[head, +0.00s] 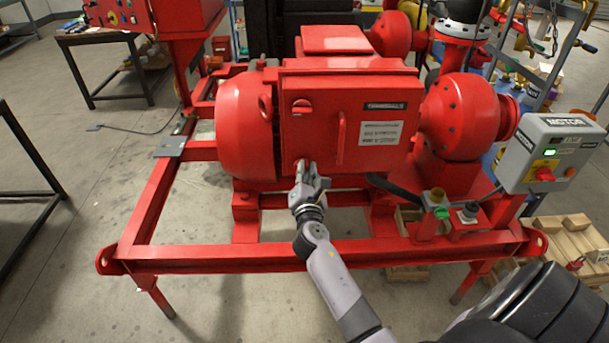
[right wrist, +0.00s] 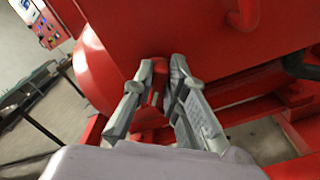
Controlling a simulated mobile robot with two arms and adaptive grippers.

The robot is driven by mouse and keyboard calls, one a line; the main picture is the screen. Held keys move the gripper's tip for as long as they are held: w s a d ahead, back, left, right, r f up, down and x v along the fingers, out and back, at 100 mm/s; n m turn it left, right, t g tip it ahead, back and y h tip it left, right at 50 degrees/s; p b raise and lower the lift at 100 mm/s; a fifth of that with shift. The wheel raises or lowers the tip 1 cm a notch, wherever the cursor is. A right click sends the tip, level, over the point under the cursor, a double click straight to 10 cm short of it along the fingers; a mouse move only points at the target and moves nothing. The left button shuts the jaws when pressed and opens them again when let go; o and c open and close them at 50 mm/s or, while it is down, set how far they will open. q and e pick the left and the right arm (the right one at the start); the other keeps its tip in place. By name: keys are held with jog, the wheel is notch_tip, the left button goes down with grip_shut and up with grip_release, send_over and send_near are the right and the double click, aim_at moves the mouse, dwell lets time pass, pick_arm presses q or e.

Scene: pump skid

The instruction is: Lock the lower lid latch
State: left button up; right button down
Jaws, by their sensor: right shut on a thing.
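The red terminal box (head: 350,120) on the motor has a closed lid with a vertical handle (head: 341,137). The upper lid latch (head: 301,107) is a red knob at the lid's upper left. The lower lid latch sits at the lid's lower left, mostly hidden by my right gripper (head: 303,166) in the head view. In the right wrist view, the lower latch (right wrist: 154,97) is a small red piece between the fingertips of my right gripper (right wrist: 162,78), which is shut on it. I cannot tell the latch's exact angle. My left gripper is not in view.
The red skid frame's front beam (head: 330,254) runs below my right arm. A grey motor switch box (head: 551,150) stands at the right. A green-topped fitting (head: 440,212) is on the skid's right. Open floor lies left of the skid.

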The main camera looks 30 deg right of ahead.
jog(key=m+b, duration=0.1)
jog(key=m, duration=0.2)
jog(key=m+b, duration=0.2)
jog(key=m, duration=0.2)
jog(key=f+m+b, duration=0.1)
jog(key=m+b, duration=0.1)
jog(key=m, duration=0.1)
jog(key=shift+s+d, duration=0.15)
jog(key=shift+d, duration=0.05)
jog(key=shift+m, duration=0.4)
jog(key=c, duration=1.6)
grip_release()
